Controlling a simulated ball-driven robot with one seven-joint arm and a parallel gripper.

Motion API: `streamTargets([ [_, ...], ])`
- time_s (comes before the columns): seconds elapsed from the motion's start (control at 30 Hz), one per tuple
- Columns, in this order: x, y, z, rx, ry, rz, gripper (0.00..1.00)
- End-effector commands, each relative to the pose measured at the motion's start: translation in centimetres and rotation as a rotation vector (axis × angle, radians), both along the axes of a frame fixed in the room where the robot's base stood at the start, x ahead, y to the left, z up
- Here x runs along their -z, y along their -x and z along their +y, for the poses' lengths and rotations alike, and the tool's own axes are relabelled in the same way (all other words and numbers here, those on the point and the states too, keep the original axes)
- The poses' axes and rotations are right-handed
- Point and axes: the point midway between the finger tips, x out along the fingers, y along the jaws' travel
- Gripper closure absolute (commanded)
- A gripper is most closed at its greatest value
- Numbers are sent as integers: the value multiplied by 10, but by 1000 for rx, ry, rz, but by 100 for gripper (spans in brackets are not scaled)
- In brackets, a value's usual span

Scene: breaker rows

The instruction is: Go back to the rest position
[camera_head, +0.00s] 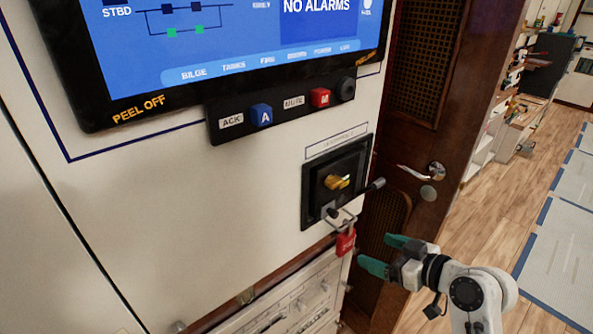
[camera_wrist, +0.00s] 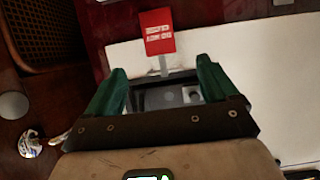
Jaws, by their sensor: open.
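My gripper (camera_head: 381,254) has green fingers and is at the lower right of the head view. Its fingers are spread with nothing between them.
A blue screen (camera_head: 230,40) reading NO ALARMS is above, with a blue button (camera_head: 262,115) and a red button (camera_head: 320,97) under it. A brown door (camera_head: 415,130) with a lever handle (camera_head: 420,172) stands right of the panel. Open wooden floor (camera_head: 480,215) lies further right.

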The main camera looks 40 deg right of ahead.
Motion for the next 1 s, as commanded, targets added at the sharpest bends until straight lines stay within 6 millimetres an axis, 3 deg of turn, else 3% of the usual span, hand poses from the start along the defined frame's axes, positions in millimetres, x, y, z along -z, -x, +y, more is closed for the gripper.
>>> streamTargets([
  [0.17, 1, 0, 1, -1, -2, 5, 13],
  [0.27, 23, 3, 22, -29, -31, 96, 13],
  [0.37, 61, 16, 58, -63, -71, 274, 13],
  [0.5, 117, 60, 111, -75, -98, 600, 13],
  [0.6, 143, 100, 137, -42, -77, 816, 13],
  [0.7, 156, 135, 149, 11, -37, 971, 13],
  [0.8, 161, 155, 153, 55, -4, 1055, 13],
  [1.0, 162, 164, 154, 80, 9, 1088, 13],
])
